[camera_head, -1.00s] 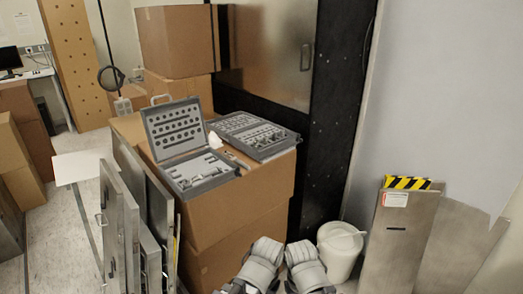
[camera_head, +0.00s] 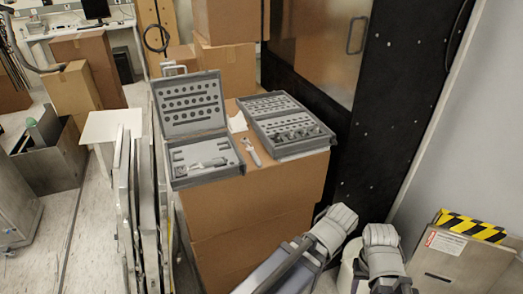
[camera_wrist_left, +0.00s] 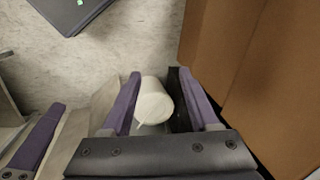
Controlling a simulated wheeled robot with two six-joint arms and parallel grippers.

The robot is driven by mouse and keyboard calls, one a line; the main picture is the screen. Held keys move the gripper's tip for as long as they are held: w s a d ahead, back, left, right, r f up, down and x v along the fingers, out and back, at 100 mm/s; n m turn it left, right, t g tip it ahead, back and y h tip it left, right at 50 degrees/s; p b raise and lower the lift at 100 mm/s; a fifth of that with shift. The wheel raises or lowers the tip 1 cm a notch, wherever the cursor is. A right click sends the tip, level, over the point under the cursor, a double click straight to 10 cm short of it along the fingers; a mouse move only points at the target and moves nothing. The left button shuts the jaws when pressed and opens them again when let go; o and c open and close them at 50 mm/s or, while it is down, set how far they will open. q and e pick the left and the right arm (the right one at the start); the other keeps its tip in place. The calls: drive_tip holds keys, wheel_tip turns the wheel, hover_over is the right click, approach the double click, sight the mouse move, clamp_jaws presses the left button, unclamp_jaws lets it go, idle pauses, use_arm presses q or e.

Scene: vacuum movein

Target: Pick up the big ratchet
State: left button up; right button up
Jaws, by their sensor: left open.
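A grey ratchet-like tool (camera_head: 250,151) lies on top of the cardboard box (camera_head: 255,205), between two grey tool cases. The left case (camera_head: 193,105) has its lid raised, and smaller grey tools (camera_head: 208,163) lie in its base. I cannot tell for certain which tool is the big ratchet. My left gripper (camera_wrist_left: 160,75) is open and empty in the left wrist view, pointing down toward a white bucket (camera_wrist_left: 153,103), with the box on the right. In the head view only my arm links show at the bottom right, and neither gripper's fingers can be made out there.
The right case (camera_head: 285,122) lies flat and open with sockets in it. Upright metal panels (camera_head: 140,215) stand left of the box. A dark metal-framed door (camera_head: 345,110) rises behind it. A striped panel (camera_head: 465,250) stands at right. Floor at left (camera_head: 70,215) is partly clear.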

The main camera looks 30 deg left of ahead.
use_arm(q)
drive_tip(key=w+a+r+m+t+y, duration=0.4)
drive_tip(key=w+a+m, duration=0.3)
drive_tip(key=w+a, duration=0.5)
drive_tip(key=m+t+y, duration=0.3)
drive_tip(key=m+y, duration=0.1)
drive_tip(key=m, duration=0.8)
approach(253, 152)
drive_tip(key=f, duration=0.1)
drive_tip(key=shift+a+r+m+t, duration=0.1)
drive_tip(key=shift+a+m+t, duration=0.4)
drive_tip(key=shift+a+m, duration=0.3)
drive_tip(key=shift+b+x, duration=0.45)
drive_tip(key=shift+x, duration=0.65)
drive_tip(key=shift+w+a, duration=0.2)
drive_tip(key=x, duration=0.1)
drive_tip(key=b+x, duration=0.1)
drive_tip(key=x, duration=0.1)
drive_tip(key=b+x, duration=0.1)
drive_tip(key=shift+w+d+f, duration=0.15)
drive_tip(key=shift+w+f, duration=0.2)
drive_tip(key=shift+f, duration=0.15)
drive_tip(key=shift+w+a, duration=0.2)
drive_tip(key=shift+a, duration=0.15)
drive_tip(key=shift+c, duration=0.2)
